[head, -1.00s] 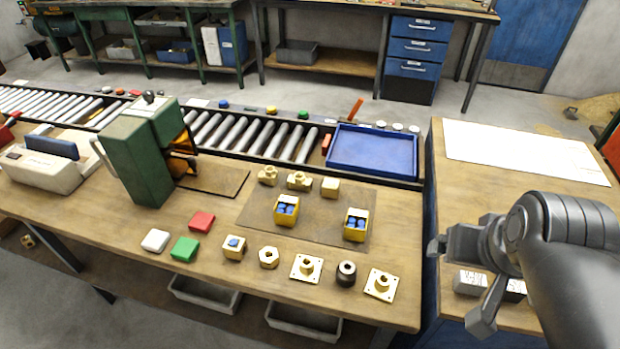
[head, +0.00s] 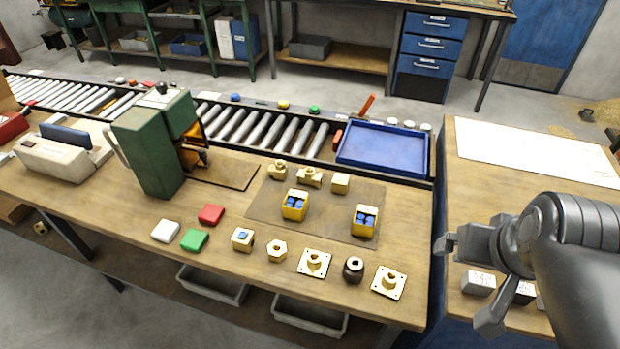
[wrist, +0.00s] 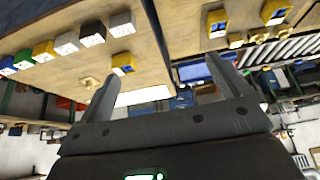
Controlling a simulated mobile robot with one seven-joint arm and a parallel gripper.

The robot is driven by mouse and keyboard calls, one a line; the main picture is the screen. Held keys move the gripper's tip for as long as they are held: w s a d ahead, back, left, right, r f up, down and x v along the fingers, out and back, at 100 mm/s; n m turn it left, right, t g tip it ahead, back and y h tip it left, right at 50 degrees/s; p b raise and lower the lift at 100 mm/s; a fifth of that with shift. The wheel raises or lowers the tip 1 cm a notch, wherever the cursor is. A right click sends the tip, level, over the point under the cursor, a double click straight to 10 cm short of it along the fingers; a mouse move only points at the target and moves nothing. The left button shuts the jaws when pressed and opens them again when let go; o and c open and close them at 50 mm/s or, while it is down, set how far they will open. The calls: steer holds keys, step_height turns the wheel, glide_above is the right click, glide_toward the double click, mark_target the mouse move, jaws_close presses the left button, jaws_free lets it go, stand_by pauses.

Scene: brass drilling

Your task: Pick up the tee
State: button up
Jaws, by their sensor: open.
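The tee (head: 309,177) is a small brass fitting at the back of the brown mat (head: 262,205) on the wooden bench. It sits between another brass fitting (head: 278,168) and a plain brass block (head: 340,184). My gripper (head: 468,284) is open and empty at the right, over the side of the right-hand bench, well apart from the tee. In the wrist view my open fingers (wrist: 160,85) have nothing between them. Small brass pieces show at the upper right there, but I cannot tell which is the tee.
Two yellow boxes with blue pieces (head: 295,205) (head: 365,221) stand on the mat in front of the tee. A green machine (head: 148,150) stands to the left. A blue tray (head: 384,149) lies behind.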

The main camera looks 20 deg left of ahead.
steer(key=shift+w, duration=0.1)
steer(key=w+a+r, duration=0.1)
steer(key=w+a, duration=0.4)
steer(key=w, duration=0.7)
steer(key=g, duration=0.1)
glide_toward(308, 173)
steer(key=f, duration=0.1)
steer(key=x, duration=0.4)
steer(key=shift+d+f, duration=0.1)
steer(key=shift+f, duration=0.3)
steer(key=shift+w+x, duration=0.15)
steer(key=shift+x, duration=1.35)
steer(key=shift+w+x, duration=0.15)
steer(key=shift+x, duration=1.35)
steer(key=shift+r, duration=0.2)
